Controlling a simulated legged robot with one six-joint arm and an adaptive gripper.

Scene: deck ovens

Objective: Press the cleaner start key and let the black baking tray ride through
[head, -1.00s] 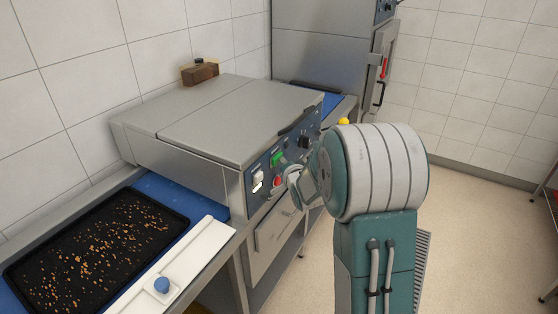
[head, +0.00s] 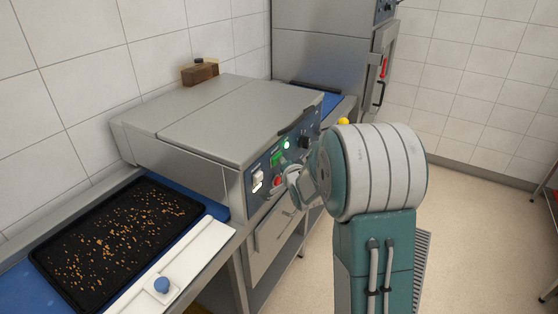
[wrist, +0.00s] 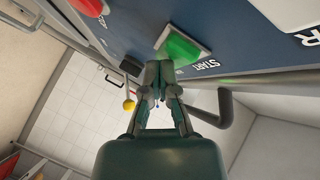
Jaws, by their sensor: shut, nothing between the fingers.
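The cleaner (head: 200,115) is a long steel housing with a blue control panel on its front side. Its green start key (head: 277,158) shows on the panel, and a lamp (head: 286,145) above it glows green. In the wrist view the green key (wrist: 183,48) is marked START, and my shut, empty gripper (wrist: 157,68) has its fingertips right at its edge; I cannot tell whether they touch. The black baking tray (head: 50,262), with brown crumbs on it, lies flat on the blue belt (head: 158,186) in front of the cleaner's left opening. In the head view my arm hides the fingertips.
A white guide plate with a blue knob (head: 162,285) borders the belt. A handle bar (wrist: 225,110) is close to my gripper. A brown block (head: 199,73) stands behind; open floor lies right.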

